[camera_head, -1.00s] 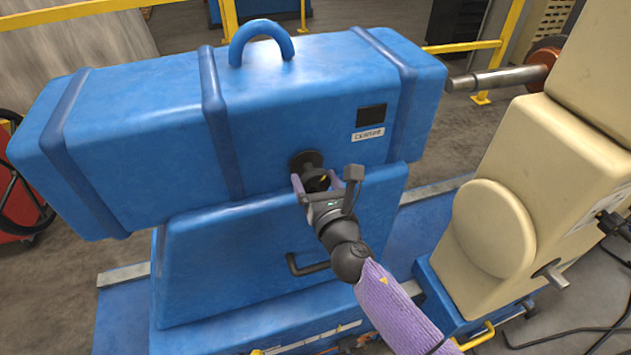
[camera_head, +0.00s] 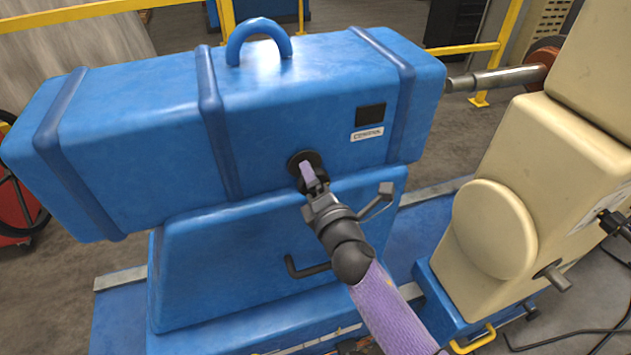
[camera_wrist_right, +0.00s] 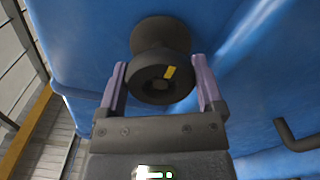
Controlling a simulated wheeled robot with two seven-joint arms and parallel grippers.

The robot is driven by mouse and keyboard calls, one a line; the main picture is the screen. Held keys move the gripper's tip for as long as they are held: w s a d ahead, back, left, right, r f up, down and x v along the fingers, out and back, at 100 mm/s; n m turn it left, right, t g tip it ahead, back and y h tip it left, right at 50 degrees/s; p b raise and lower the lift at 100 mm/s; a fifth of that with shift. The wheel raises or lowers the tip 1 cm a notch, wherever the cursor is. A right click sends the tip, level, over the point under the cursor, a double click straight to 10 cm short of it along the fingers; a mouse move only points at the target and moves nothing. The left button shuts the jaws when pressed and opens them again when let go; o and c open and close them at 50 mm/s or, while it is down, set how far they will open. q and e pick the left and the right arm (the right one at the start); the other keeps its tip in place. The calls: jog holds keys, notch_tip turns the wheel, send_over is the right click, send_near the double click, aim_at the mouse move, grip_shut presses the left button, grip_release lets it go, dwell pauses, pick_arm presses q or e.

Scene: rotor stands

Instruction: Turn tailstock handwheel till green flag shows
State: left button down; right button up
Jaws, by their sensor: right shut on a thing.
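The tailstock (camera_head: 140,130) is a large blue housing on a blue pedestal. Its handwheel (camera_head: 296,158) is a small black knob on the front face, partly hidden by my gripper. In the right wrist view the handwheel (camera_wrist_right: 150,90) shows a yellow mark on its end, up and right of the hub. My right gripper (camera_head: 311,172) is shut on the handwheel, one purple finger on each side of it in the wrist view. The flag window (camera_head: 370,114) is dark, with no green visible. A white label (camera_head: 367,133) sits below it. My left gripper is not in view.
A black bent handle (camera_head: 307,268) projects from the pedestal (camera_head: 230,265) below my right gripper. A cream machine (camera_head: 560,190) stands to the right, with a metal shaft (camera_head: 497,79) behind. Yellow rails (camera_head: 90,10) run along the back.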

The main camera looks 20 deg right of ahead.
jog(key=m, duration=0.3)
jog(key=shift+m, duration=0.4)
jog(key=m, duration=0.3)
jog(key=shift+f+m, duration=0.1)
jog(key=shift+m, duration=0.2)
jog(key=m+p, duration=0.1)
jog(key=m, duration=0.5)
jog(key=shift+p, duration=0.3)
jog(key=m+p, duration=0.1)
jog(key=m, duration=0.4)
jog(key=shift+a+f, duration=0.1)
jog(key=m+p, duration=0.1)
jog(key=m, duration=0.2)
jog(key=shift+m, duration=0.3)
jog(key=m, duration=0.3)
jog(key=shift+a+p, duration=0.1)
jog(key=shift+p, duration=0.2)
jog(key=shift+m, duration=1.7)
jog(key=shift+f, duration=0.1)
